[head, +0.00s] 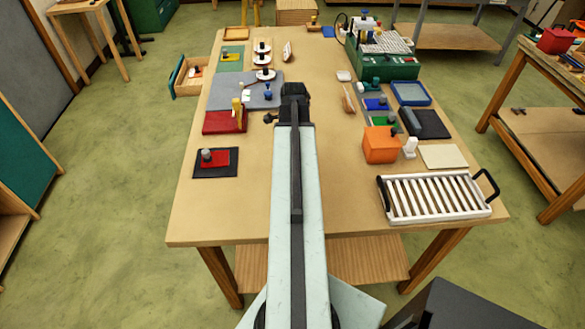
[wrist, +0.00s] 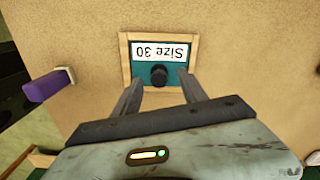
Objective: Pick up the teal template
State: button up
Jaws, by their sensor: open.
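The teal template (wrist: 179,74) lies in a light wooden frame on the tabletop in the wrist view. It has a black knob (wrist: 158,75) and a white label reading "Size 30" that appears upside down. My gripper (wrist: 160,79) is open, its two fingers reaching to either side of the knob with space between. The view does not show how high the fingertips are above the template. In the head view I cannot make out the template; my arm covers the middle of the table.
A purple block with a white end (wrist: 48,85) lies left of the template. In the head view, a white slatted rack (head: 435,197), an orange block (head: 380,145) and a dark red plate (head: 222,122) stand on the table. The front middle of the table is mostly clear beside my arm.

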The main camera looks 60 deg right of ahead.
notch_tip(320, 180, down, 4)
jog(key=shift+r+b, duration=0.25)
jog(key=shift+b, duration=0.85)
jog(key=shift+r, duration=0.15)
jog(key=shift+c, duration=0.3)
grip_shut()
jog(key=shift+r+p, duration=0.15)
jog(key=shift+p, duration=0.15)
notch_tip(320, 180, up, 10)
jog(key=p, duration=1)
